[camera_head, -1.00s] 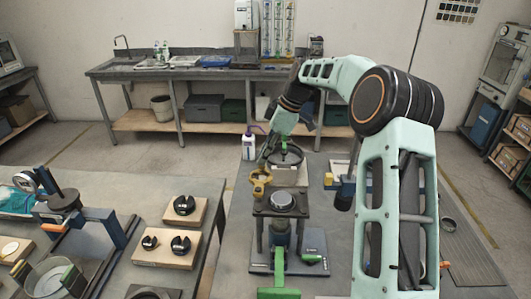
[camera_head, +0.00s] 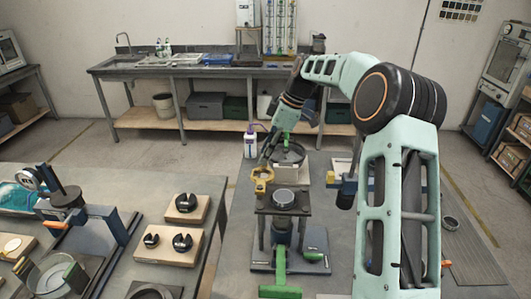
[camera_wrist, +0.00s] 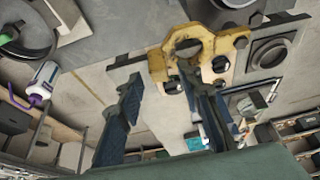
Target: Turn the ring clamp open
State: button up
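The ring clamp (camera_head: 261,178) is yellow and stands at the left of a small stand. In the wrist view the yellow clamp (camera_wrist: 190,42) shows its round ring and a block with holes to the right. My gripper (camera_head: 267,155) is just above and behind the clamp in the head view. In the wrist view my gripper (camera_wrist: 160,76) has its fingers well apart. The right finger overlaps the clamp's lower edge, and the left finger is clear of it. I cannot tell whether the right finger touches the clamp.
A stand with a round grey disc (camera_head: 283,199) and a green handle (camera_head: 280,270) is beside the clamp. A dark round pan (camera_head: 288,153) is behind it. A white bottle with a purple top (camera_head: 250,144) stands to the left. The left table (camera_head: 215,195) holds wooden blocks with black knobs.

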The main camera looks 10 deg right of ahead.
jog(key=v, duration=1.1)
jog(key=shift+r, duration=0.25)
jog(key=shift+s+d, duration=0.1)
jog(key=shift+s, duration=0.05)
